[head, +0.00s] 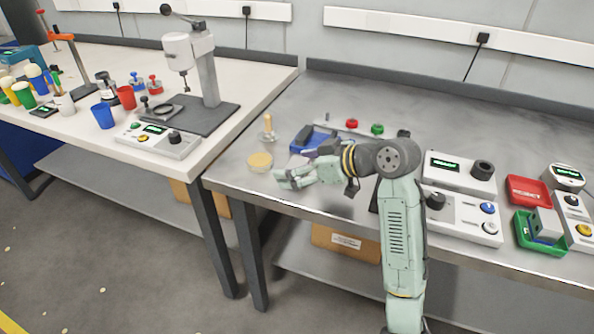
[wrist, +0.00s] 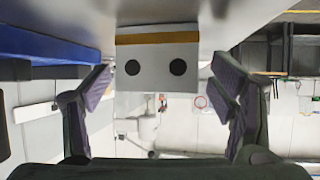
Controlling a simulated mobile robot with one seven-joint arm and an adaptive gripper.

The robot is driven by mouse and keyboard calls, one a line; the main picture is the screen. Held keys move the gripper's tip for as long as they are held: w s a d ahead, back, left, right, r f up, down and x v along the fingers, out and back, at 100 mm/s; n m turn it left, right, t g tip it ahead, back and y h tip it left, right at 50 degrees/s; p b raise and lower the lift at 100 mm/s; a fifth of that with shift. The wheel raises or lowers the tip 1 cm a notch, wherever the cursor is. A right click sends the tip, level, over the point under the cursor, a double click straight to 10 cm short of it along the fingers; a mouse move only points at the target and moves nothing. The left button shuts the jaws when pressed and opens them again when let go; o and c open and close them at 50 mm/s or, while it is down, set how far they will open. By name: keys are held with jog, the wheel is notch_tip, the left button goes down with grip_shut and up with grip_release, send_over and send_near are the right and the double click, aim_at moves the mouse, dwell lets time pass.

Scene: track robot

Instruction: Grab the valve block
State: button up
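A light grey block with two dark round holes and an orange-brown strip, which looks like the valve block (wrist: 157,74), shows in the middle of the wrist view. My gripper (wrist: 162,90) is open, with one purple-padded finger on each side of the block and a visible gap at both sides. The fingers do not appear to touch it. In the head view my gripper (head: 284,180) is low over the front left part of the grey bench. I cannot make out the block there, as the gripper and arm cover that spot.
A blue tray (head: 305,139) lies just behind my gripper. A round tan disc (head: 260,161) is to its left, near the bench (head: 240,183) edge. Red and green knobs stand behind. Control boxes (head: 459,172), a red tray (head: 528,190) and a green tray (head: 522,231) fill the right side.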

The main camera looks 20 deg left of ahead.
jog(key=c, duration=1.5)
jog(key=shift+c, duration=0.2)
